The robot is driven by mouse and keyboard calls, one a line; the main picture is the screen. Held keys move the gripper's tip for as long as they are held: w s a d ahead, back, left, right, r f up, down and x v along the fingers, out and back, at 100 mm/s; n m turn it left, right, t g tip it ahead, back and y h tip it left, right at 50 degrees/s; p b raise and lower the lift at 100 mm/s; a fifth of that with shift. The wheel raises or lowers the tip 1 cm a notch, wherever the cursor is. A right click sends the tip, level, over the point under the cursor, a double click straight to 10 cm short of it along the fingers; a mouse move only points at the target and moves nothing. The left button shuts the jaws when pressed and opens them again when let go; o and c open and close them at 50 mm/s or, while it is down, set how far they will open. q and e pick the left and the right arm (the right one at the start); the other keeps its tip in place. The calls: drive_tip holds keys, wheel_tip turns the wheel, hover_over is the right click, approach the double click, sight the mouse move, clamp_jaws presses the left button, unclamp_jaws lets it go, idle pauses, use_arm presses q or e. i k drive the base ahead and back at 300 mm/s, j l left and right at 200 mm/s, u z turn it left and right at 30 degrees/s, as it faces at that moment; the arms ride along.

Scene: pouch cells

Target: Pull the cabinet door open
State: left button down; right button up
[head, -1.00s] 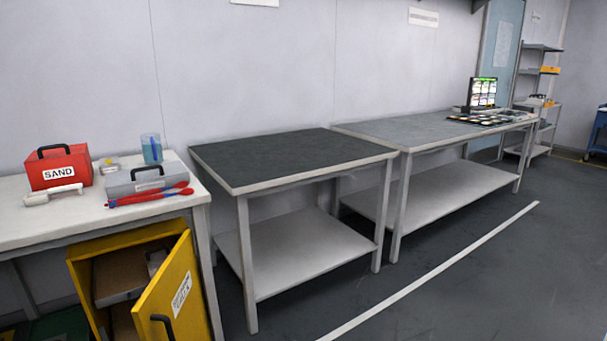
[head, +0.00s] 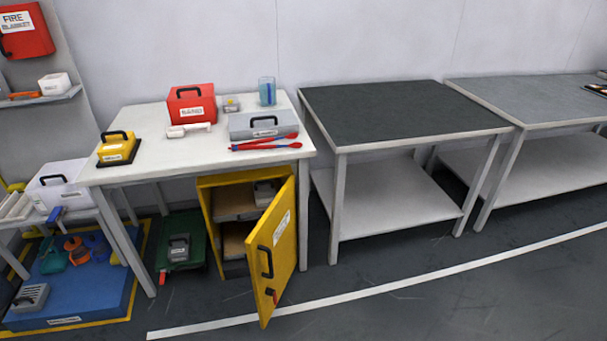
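The yellow cabinet (head: 205,199) stands on the floor under the white table, at the lower middle of the head view. Its yellow door (head: 283,236) stands open, swung out toward the right front. The door has a black handle (head: 265,262) and a white label on its face. Inside the cabinet are shelves (head: 232,205) with a grey box (head: 264,193) on the upper one. Part of the interior is hidden behind the door. Neither of my grippers shows in the head view.
The white table (head: 150,185) holds a red case (head: 191,104), a grey toolbox (head: 262,124) and a yellow case (head: 117,148). A dark-topped table (head: 390,112) stands to the right. A green cart (head: 182,240) sits left of the cabinet. The floor in front is open.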

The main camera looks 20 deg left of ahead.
sight(283, 257)
drive_tip(key=i+j+z, duration=0.1)
drive_tip(key=j, duration=0.3)
drive_tip(key=i+j+z, duration=0.1)
drive_tip(key=j, duration=0.35)
drive_tip(key=i+j+z, duration=0.1)
drive_tip(key=j, duration=0.35)
drive_tip(key=i+j+z, duration=0.1)
drive_tip(key=j, duration=0.35)
drive_tip(key=i, duration=0.1)
